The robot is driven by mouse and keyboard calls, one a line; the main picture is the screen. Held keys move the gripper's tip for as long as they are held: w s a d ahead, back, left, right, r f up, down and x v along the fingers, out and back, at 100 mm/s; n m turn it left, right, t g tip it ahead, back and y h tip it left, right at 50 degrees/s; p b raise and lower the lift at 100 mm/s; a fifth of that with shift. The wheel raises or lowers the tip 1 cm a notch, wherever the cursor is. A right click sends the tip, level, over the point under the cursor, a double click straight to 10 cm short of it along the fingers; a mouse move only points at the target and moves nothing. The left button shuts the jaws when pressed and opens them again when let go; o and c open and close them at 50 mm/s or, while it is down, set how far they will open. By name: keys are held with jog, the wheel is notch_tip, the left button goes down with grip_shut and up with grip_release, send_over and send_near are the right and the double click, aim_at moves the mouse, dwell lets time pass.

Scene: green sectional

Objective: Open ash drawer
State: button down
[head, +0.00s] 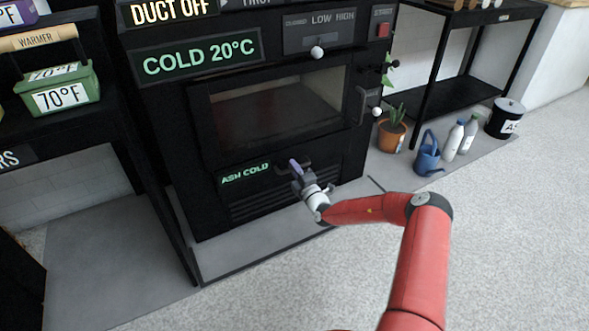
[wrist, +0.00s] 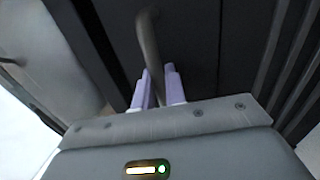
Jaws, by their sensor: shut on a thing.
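The ash drawer (head: 240,197) is the low black front of the stove, under the glowing "ASH COLD" label. It looks flush with the stove body in the head view. My gripper (head: 297,167) is at the upper right of this front. In the wrist view the two pale purple fingertips of my gripper (wrist: 158,88) stand on either side of a grey bar handle (wrist: 149,42), shut on it. The handle curves up to the dark panel. My gripper hides most of the handle in the head view.
The stove's window door (head: 280,108) above is shut. A blue watering can (head: 428,155), white bottles (head: 453,140), a potted plant (head: 391,133) and a black ash bucket (head: 505,118) stand to the right. A black shelf (head: 60,115) is at left. The floor in front is clear.

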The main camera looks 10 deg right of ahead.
jog(key=shift+s, duration=0.1)
jog(key=r+p+v, duration=0.2)
jog(key=p+v, duration=0.4)
jog(key=v, duration=0.7)
jog(key=s+r+p+v, duration=0.1)
jog(key=r+p+v, duration=0.2)
jog(key=v, duration=1)
jog(key=shift+d+p, duration=0.2)
jog(key=shift+p, duration=1.15)
jog(key=shift+f, duration=0.1)
jog(key=c, duration=1.5)
grip_release()
jog(key=shift+c, duration=0.2)
jog(key=v, duration=0.7)
jog(key=shift+s, duration=0.4)
